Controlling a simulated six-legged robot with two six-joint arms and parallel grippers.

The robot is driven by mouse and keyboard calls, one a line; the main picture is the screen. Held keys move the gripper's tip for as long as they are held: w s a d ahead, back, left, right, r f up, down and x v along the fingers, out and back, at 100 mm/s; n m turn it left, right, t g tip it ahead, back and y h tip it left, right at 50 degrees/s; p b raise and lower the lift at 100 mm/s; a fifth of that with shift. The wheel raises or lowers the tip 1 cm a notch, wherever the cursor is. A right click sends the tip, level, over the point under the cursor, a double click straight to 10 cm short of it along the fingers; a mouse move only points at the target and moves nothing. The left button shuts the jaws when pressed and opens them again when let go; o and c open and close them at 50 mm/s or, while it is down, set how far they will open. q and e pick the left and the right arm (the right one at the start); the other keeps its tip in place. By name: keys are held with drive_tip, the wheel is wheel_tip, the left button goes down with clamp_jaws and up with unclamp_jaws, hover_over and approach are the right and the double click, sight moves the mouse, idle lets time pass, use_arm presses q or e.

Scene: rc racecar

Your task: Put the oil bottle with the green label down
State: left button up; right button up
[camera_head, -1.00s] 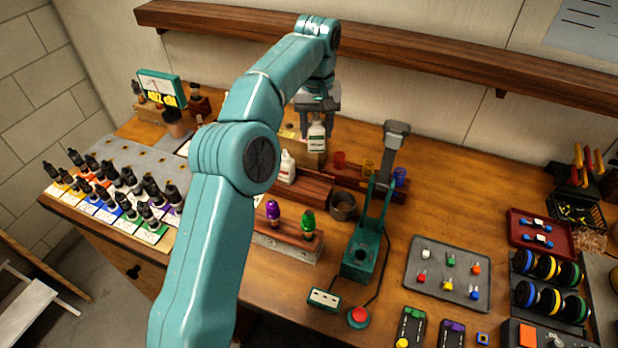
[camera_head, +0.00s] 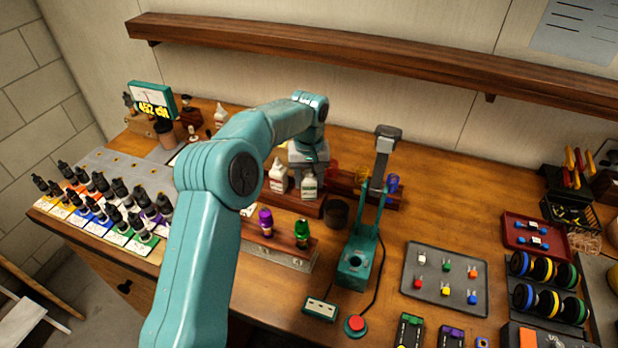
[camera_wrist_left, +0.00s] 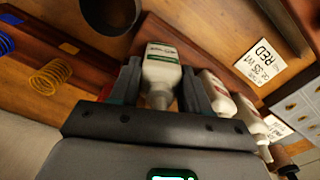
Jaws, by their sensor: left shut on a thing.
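The white oil bottle with the green label (camera_head: 309,186) is upright between the fingers of my left gripper (camera_head: 309,170), low at the wooden rack (camera_head: 312,208). In the left wrist view my left gripper (camera_wrist_left: 165,85) is shut around this bottle (camera_wrist_left: 161,66). I cannot tell whether its base touches the rack. A white bottle with a red label (camera_head: 277,177) stands just to its left. My right gripper is not in view.
A dark round cup (camera_head: 336,214) and a teal press (camera_head: 358,255) stand right of the rack. Coloured coils (camera_head: 392,183) sit at right.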

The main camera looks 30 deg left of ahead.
use_arm(q)
drive_tip(key=shift+s+d+f, duration=0.1)
drive_tip(key=shift+s, duration=0.05)
drive_tip(key=o, duration=0.9)
drive_tip(key=shift+o, duration=0.8)
drive_tip(key=shift+f, duration=0.1)
drive_tip(key=shift+r, duration=0.5)
wheel_tip(320, 180, up, 12)
drive_tip(key=shift+f+p, duration=0.25)
drive_tip(key=shift+p, duration=0.25)
